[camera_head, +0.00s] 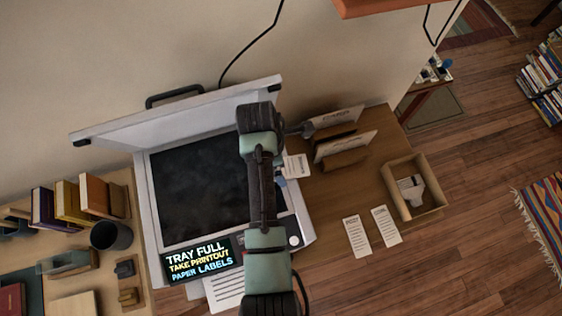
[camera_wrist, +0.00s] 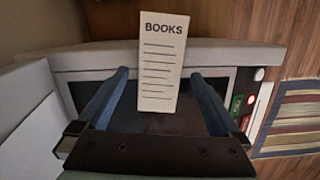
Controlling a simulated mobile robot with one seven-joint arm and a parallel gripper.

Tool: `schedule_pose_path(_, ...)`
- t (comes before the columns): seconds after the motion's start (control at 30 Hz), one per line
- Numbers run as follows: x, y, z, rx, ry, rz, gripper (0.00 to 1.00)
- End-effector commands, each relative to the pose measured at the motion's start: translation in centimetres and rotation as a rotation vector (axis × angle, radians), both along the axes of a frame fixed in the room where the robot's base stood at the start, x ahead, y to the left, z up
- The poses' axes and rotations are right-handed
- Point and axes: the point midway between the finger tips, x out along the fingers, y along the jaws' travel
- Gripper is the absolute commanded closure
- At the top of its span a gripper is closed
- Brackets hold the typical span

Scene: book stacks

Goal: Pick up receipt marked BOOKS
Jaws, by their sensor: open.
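The receipt marked BOOKS (camera_wrist: 160,65) is a white slip with black heading and lines. In the wrist view it lies between my gripper's two blue fingers (camera_wrist: 159,75), with a gap on each side. My gripper is open, and its fingers point toward the receipt. In the head view a white slip (camera_head: 297,166) shows just right of my arm, near the copier's right side; its print is too small to read. My gripper is mostly hidden behind my arm there.
The open-lidded copier (camera_head: 143,200) has a sign reading "TRAY FULL" (camera_head: 198,259) and a printed sheet (camera_head: 222,291) at its front. Two other slips (camera_head: 357,236) (camera_head: 386,225) lie to the right, near a wooden tray (camera_head: 433,203). Cards stand in holders (camera_head: 345,146). Books (camera_head: 100,194) stand left.

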Motion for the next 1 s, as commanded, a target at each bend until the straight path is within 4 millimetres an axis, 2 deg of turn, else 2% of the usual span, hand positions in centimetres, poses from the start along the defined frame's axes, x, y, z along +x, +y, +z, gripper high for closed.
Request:
schedule_pose_path(0.13,0.0,-0.2,-1.3,0.000,0.000,0.000,0.00)
schedule_pose_path(0.4,0.0,-0.2,-1.5,0.000,-0.001,0.000,0.00)
schedule_pose_path(0.87,0.1,-0.2,-1.5,0.000,-0.001,0.000,0.83)
schedule_pose_path(0.9,0.1,-0.2,-1.5,0.000,-0.001,0.000,0.87)
schedule_pose_path(1.0,0.1,-0.2,-1.5,0.000,-0.001,0.000,0.87)
